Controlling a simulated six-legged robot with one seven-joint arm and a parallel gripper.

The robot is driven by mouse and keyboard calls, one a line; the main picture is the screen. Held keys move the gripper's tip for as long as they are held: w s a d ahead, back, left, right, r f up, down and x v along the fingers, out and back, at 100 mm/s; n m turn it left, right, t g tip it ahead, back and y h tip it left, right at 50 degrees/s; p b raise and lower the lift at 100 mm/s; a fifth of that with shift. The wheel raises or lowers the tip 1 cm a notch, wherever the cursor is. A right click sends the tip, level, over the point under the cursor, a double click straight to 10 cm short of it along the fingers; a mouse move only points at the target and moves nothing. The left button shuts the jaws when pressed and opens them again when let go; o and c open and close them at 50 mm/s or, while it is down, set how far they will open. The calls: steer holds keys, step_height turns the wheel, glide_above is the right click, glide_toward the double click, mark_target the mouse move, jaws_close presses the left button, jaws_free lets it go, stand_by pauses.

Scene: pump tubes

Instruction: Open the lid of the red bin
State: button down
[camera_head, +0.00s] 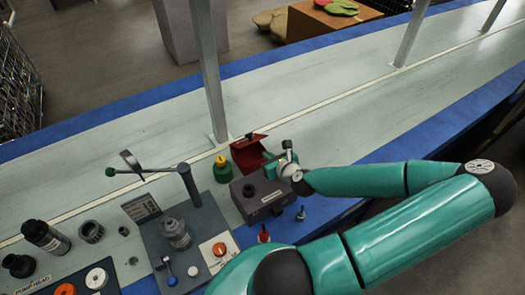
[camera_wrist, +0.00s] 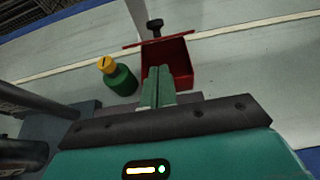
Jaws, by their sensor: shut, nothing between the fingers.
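The red bin (camera_head: 246,154) stands on the pale bench top, beyond a grey box. In the wrist view the red bin (camera_wrist: 180,62) shows its dark red inside, so its top is open. Its red lid (camera_wrist: 152,42) is swung up at the far edge, seen nearly edge-on, with a black knob (camera_wrist: 155,26) on its far side. My gripper (camera_head: 270,167) is just to the right of the bin in the head view. In the wrist view my gripper (camera_wrist: 159,70) has its green fingers together and empty, in front of the bin's near side. Contact cannot be told.
A green bottle with a yellow cap (camera_head: 222,169) stands left of the bin. The grey box (camera_head: 257,197) is close below my gripper. A metal post (camera_head: 209,75) rises behind. A lever stand (camera_head: 188,184) and bottles lie left. The bench beyond is clear.

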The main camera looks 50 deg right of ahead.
steer(key=x, duration=0.9)
stand_by(0.3)
steer(key=shift+w+r+g, duration=0.15)
steer(key=shift+r+g, duration=0.05)
steer(key=shift+g, duration=0.2)
